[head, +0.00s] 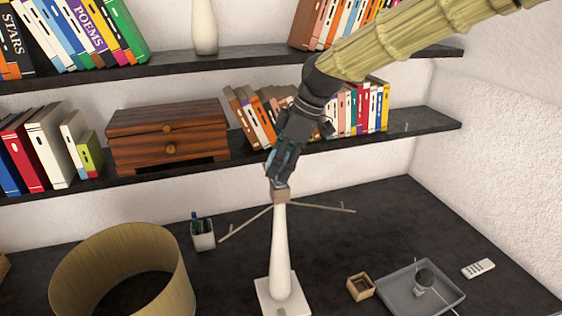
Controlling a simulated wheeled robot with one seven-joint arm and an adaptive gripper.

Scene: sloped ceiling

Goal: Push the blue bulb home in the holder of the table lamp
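The table lamp (280,245) stands upright on the dark desk, a white tapered column on a square white base. Its brownish holder (281,195) is at the top, with thin rods spreading to both sides. My gripper (279,174) points down right above the holder, its fingers closed around something blue, which I take to be the blue bulb (289,158). Only slivers of blue show between the dark fingers. The bulb's lower end is hidden, so I cannot tell how deep it sits in the holder.
A tan lampshade (66,275) stands on the desk at the lower left. A pen cup (203,235) is left of the lamp. A small wooden box (360,287), a grey tray (394,284) holding a dark object, and a white remote (478,268) lie right. Shelves with books run behind my arm.

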